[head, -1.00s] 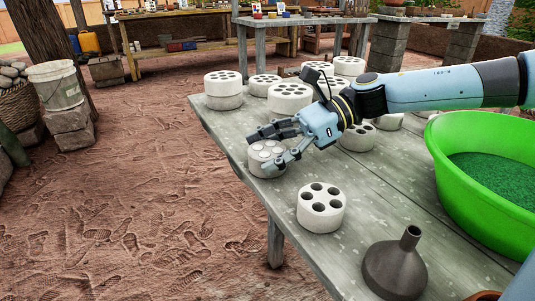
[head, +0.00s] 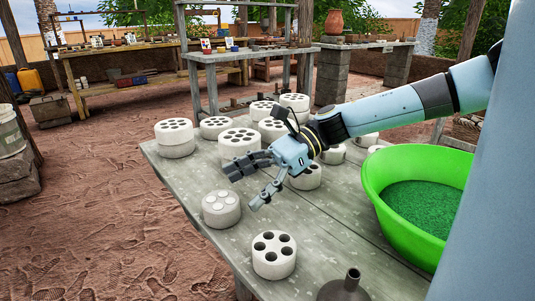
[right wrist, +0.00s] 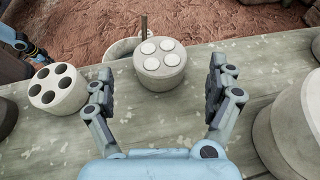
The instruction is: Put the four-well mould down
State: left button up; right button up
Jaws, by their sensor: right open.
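The four-well mould (head: 221,209) is a pale round block with light discs filling its wells. It stands upright on the grey wooden table (head: 200,180) near its left edge. It also shows in the right wrist view (right wrist: 160,68), between and beyond the fingertips. My right gripper (head: 250,186) is open and empty, just right of the mould and apart from it; both fingers show in the right wrist view (right wrist: 160,90). What seems to be my left gripper (right wrist: 30,46) shows at the upper left of that view, its fingers unclear.
A mould with dark open wells (head: 273,255) stands nearer on the table, with a dark funnel (head: 345,288) beside it. Several more moulds (head: 240,145) are grouped behind. A green basin (head: 372,178) of green grains is at the right. Bare table lies around the four-well mould.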

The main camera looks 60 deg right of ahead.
jog(key=p+v, duration=0.2)
jog(key=v, duration=0.3)
jog(key=shift+d+r, duration=0.1)
jog(key=shift+r, duration=0.15)
pick_arm(q)
jog(key=shift+w+r+p, duration=0.2)
jog(key=shift+w+r, duration=0.1)
jog(key=shift+r, duration=0.7)
jog(key=shift+w+r+p, duration=0.2)
jog(key=shift+w+r, duration=0.1)
jog(key=shift+r, duration=0.65)
pick_arm(e)
jog(key=shift+s+d, duration=0.25)
jog(key=shift+d, duration=0.25)
